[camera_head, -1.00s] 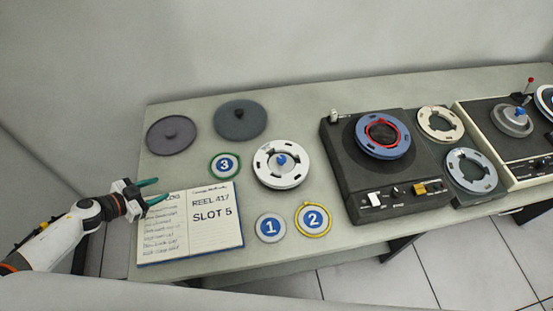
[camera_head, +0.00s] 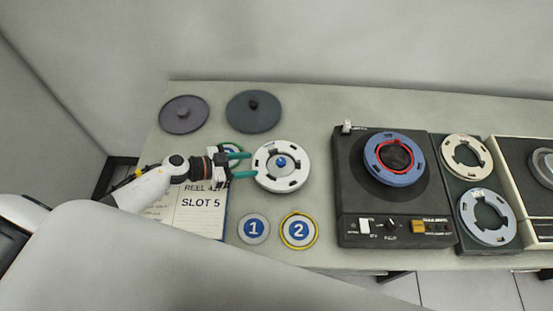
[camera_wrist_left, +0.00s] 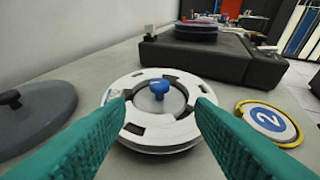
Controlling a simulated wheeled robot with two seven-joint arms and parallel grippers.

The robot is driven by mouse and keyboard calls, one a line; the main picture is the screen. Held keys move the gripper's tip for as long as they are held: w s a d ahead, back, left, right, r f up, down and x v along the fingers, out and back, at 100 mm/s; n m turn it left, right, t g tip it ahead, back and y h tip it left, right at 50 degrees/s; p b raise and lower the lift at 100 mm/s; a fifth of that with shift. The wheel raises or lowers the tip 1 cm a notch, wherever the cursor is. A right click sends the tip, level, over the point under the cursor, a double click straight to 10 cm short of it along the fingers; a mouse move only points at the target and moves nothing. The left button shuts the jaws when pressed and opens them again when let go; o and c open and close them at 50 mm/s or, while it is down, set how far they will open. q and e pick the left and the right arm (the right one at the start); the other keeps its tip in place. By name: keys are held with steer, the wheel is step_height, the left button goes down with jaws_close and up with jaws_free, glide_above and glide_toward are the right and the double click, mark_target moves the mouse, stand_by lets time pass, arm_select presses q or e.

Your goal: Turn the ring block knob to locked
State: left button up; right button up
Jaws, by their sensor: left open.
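The ring block is a white slotted ring (camera_head: 261,179) lying flat on the table, with a blue knob (camera_head: 281,162) at its centre. In the left wrist view the white ring (camera_wrist_left: 140,146) lies ahead, and the blue knob (camera_wrist_left: 159,87) stands up in the middle between the fingers. My left gripper (camera_head: 241,165) is open, with its green fingertips at the left edge of the ring. Its fingers (camera_wrist_left: 160,108) are spread wide with nothing between them, short of the knob. My right gripper is not in view.
Discs 1 (camera_head: 254,229) and 2 (camera_head: 299,230) lie in front of the ring. Disc 3 (camera_head: 230,150) is partly hidden behind my gripper. Two dark lids (camera_head: 254,112) (camera_head: 185,114) lie at the back. A black tape deck (camera_head: 350,215) stands to the right. My arm covers part of the notebook (camera_head: 205,215).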

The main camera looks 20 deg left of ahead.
mark_target(278, 162)
arm_select(q)
steer(key=x, duration=0.4)
steer(key=shift+r, duration=0.1)
steer(key=x, duration=0.4)
steer(key=shift+w+d, duration=0.1)
steer(key=shift+w+d+f, duration=0.25)
steer(key=shift+d+f, duration=0.1)
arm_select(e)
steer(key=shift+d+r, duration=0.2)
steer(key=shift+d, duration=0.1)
